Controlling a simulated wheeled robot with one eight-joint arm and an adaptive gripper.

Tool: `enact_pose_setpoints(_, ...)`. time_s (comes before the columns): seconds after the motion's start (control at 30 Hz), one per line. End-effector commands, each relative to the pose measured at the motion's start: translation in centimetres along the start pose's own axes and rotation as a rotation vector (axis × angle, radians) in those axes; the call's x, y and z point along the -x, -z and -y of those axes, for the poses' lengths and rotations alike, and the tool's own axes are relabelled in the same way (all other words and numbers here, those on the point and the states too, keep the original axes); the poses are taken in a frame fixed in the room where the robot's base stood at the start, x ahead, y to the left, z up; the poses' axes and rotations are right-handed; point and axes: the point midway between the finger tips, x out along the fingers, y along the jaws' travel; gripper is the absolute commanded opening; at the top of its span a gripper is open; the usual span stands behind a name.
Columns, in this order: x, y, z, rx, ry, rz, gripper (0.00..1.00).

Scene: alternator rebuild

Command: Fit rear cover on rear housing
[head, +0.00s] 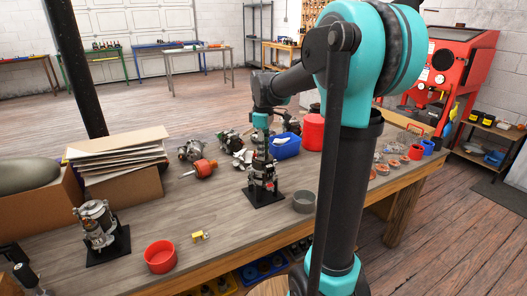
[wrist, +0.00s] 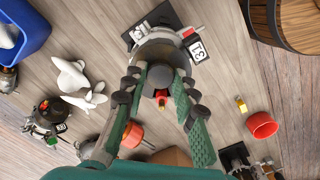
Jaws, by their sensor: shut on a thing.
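My gripper (head: 261,150) points down over a stack of alternator parts (head: 263,178) on a black base plate (head: 265,197) at the middle of the bench. In the wrist view, my gripper's two green fingers (wrist: 162,82) are shut on a dark grey round part (wrist: 166,52), which looks like the rear cover. It sits over the stack, roughly in line with it. The rear housing beneath is mostly hidden, and I cannot tell whether the two touch. The black plate (wrist: 150,20) and a tag marked 31 (wrist: 197,50) show beside it.
A grey ring (head: 303,201) stands close to the right of the plate. An orange rotor (head: 203,167) and a blue bin (head: 285,146) are behind. A red bowl (head: 160,256), a small yellow item (head: 199,235) and another alternator (head: 98,226) are left.

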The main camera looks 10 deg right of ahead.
Motion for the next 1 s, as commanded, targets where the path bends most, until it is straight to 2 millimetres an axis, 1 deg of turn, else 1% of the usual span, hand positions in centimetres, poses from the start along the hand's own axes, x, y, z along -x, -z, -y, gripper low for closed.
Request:
enact_pose_setpoints(0.07, 0.0, 0.0, 0.0, 0.000, 0.000, 0.000, 0.00)
enact_pose_setpoints(0.1, 0.0, 0.0, 0.0, 0.000, 0.000, 0.000, 0.32)
enact_pose_setpoints(0.27, 0.0, 0.0, 0.0, 0.000, 0.000, 0.000, 0.52)
enact_pose_setpoints(0.57, 0.1, 0.0, 0.0, 0.000, 0.000, 0.000, 0.52)
enact_pose_setpoints(0.67, 0.6, 0.0, 0.0, 0.000, 0.000, 0.000, 0.52)
enact_pose_setpoints(0.77, 1.9, 0.0, 0.0, 0.000, 0.000, 0.000, 0.52)
enact_pose_setpoints(1.0, 6.7, 0.0, 0.0, 0.000, 0.000, 0.000, 0.52)
